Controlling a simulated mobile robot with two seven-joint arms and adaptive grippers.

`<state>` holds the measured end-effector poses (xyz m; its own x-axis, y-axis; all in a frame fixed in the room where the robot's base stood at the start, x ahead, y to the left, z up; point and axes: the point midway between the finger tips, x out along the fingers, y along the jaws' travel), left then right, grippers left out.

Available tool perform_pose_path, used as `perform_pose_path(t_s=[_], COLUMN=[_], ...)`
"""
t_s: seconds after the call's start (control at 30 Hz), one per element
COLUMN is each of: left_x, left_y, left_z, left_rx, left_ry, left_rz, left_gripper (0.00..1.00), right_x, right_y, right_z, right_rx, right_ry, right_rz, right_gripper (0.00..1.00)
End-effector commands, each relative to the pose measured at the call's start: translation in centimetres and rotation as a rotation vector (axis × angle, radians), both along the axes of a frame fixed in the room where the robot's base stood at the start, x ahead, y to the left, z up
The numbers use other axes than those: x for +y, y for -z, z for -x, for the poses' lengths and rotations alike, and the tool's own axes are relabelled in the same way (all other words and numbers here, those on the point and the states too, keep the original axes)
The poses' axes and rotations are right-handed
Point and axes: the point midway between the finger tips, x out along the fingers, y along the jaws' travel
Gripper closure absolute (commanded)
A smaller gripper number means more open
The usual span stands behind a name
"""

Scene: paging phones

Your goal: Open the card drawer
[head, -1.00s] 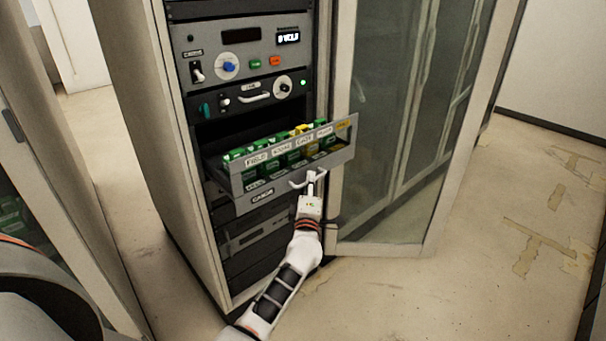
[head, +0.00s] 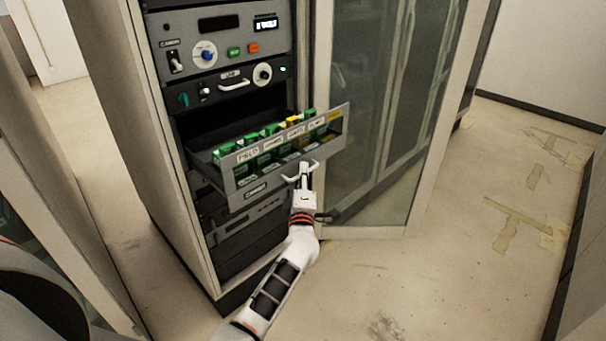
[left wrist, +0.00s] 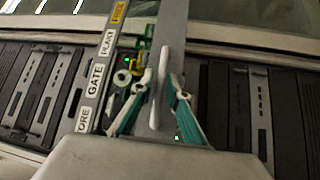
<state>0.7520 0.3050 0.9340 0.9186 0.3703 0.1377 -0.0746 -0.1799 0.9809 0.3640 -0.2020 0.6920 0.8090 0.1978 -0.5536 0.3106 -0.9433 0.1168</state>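The card drawer (head: 290,153) stands pulled out of the rack cabinet, with green and yellow cards inside and labels along its front. Its pale handle (head: 289,178) is on the drawer front. My left gripper (head: 304,175) is at the handle. In the left wrist view, its teal-padded fingers (left wrist: 158,95) lie on either side of the handle (left wrist: 154,112) and close in on it. The contact itself is hard to make out. My right gripper is not in view.
Panels with knobs and buttons (head: 225,50) sit above the drawer. An open glass door (head: 375,130) stands just right of the drawer and my gripper. Another cabinet (head: 50,200) is at the left. The floor at the right (head: 450,260) is clear.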

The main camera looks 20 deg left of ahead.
Motion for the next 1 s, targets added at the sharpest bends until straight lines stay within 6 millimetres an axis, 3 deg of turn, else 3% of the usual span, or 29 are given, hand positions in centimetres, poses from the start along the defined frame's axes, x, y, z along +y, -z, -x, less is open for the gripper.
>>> perform_pose_path(t_s=[0.23,0.37,0.8,1.0], left_x=[-0.1,-0.5,-3.5,-4.3], left_y=[0.0,0.3,1.4,1.6], left_z=[0.1,1.2,8.9,10.7], left_rx=[0.0,0.002,0.002,0.0], left_ry=[0.0,0.001,0.0,0.0], left_rz=[0.0,0.002,0.001,-0.001], left_gripper=[0.85,0.85,0.85,0.85], right_x=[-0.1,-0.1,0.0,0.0], right_y=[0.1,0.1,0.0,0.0], right_z=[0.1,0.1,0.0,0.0], right_rx=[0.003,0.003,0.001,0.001], right_ry=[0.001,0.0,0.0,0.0], right_rz=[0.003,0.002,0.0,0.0], right_gripper=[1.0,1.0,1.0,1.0])
